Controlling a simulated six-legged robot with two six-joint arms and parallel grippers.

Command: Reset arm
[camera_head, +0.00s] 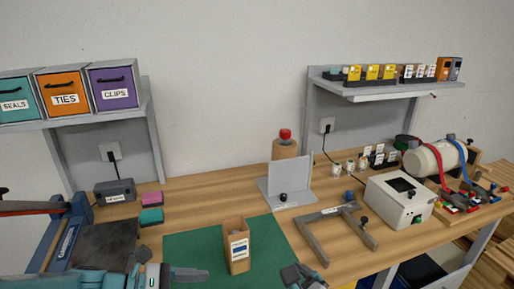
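My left gripper (167,263) is at the bottom, left of centre, at the end of a teal arm. Its two dark fingers are spread apart with nothing visible between them. My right gripper (300,274) shows only in part at the bottom edge, right of centre. Its dark fingertips are in view, but the rest is cut off, and I cannot tell how far they are apart. A brown cardboard box (236,246) with a white label stands upright on the green mat (190,245), between the two grippers. Neither gripper visibly touches it.
A blue-framed device (66,235) stands at the left. Pink (152,198) and teal (151,216) blocks lie near it. A grey bracket (289,186), a grey frame (335,227) and a white box (398,200) stand to the right. Shelves hang at both sides.

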